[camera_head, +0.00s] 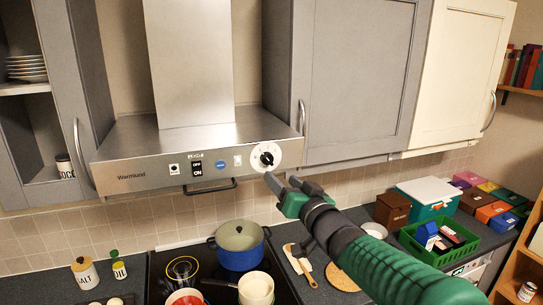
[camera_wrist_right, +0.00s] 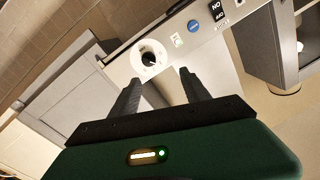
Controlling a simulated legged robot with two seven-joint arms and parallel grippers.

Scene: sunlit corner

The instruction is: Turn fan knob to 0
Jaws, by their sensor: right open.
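The fan knob (camera_head: 266,158) is a black knob on a round white dial at the right end of the steel range hood's (camera_head: 140,172) front panel. In the right wrist view the knob (camera_wrist_right: 149,58) sits on its white dial just beyond my fingers, between their lines. My right gripper (camera_head: 280,184) is open and empty, just below and slightly right of the dial, apart from the knob. In the wrist view both dark fingers of the right gripper (camera_wrist_right: 158,88) are spread. My left gripper is not in view.
The panel also holds an ON/OFF switch (camera_head: 197,182), a blue round badge (camera_head: 220,164) and a handle bar below. Grey cabinets (camera_head: 350,70) flank the hood. A blue pot (camera_head: 240,246) and other pans stand on the stove below. A green crate (camera_head: 438,258) is at right.

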